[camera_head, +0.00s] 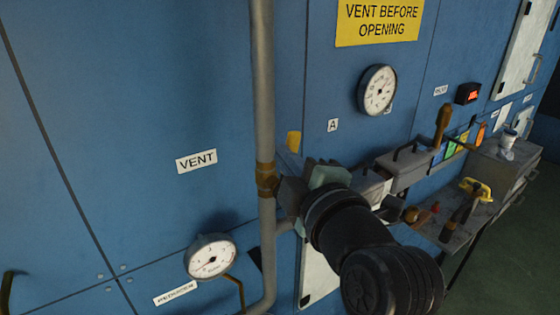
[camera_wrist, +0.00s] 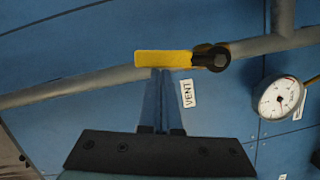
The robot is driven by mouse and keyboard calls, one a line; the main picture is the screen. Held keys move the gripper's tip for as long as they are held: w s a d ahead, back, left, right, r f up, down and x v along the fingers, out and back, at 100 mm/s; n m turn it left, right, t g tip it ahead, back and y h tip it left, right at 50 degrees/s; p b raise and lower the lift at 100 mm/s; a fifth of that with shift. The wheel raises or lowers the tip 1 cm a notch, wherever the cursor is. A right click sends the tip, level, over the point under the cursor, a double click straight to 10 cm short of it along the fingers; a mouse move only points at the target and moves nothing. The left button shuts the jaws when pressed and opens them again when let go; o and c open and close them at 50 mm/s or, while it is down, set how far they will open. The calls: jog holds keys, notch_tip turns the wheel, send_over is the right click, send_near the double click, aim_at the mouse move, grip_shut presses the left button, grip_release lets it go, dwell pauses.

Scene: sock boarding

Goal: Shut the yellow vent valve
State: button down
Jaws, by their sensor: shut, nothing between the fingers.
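The yellow vent valve handle (camera_wrist: 165,58) is a flat lever in the wrist view. It runs left from a dark round hub (camera_wrist: 212,58) and lies roughly along the grey pipe (camera_wrist: 75,84), at a slight angle. In the head view only a small part of the yellow handle (camera_head: 293,139) shows above my gripper, beside the brass valve body (camera_head: 267,180). My gripper (camera_wrist: 165,72) is shut and empty. Its fingertips are at the handle's lower edge in the wrist view; I cannot tell whether they touch. In the head view my gripper (camera_head: 291,188) partly hides the valve.
A VENT label (camera_head: 197,161) is on the blue panel left of the pipe. A gauge (camera_head: 211,257) is below it and another gauge (camera_head: 377,90) is upper right. A grey bench (camera_head: 473,225) with tools stands at the right. The panel left of the pipe is mostly clear.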

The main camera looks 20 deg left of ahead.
jog(key=w+d+m, duration=0.1)
jog(key=w+m, duration=0.1)
jog(key=m, duration=0.1)
jog(key=shift+d+g, duration=0.35)
jog(key=shift+g, duration=0.05)
jog(key=w+d+f+m+g+y+b, duration=0.1)
jog(key=w+d+f+m+g, duration=0.2)
jog(key=m, duration=0.6)
jog(key=shift+w+d+f+b, duration=0.2)
jog(key=shift+w+f+b, duration=0.1)
jog(key=shift+w+f, duration=0.55)
jog(key=shift+s+f, duration=0.1)
jog(key=shift+f, duration=0.05)
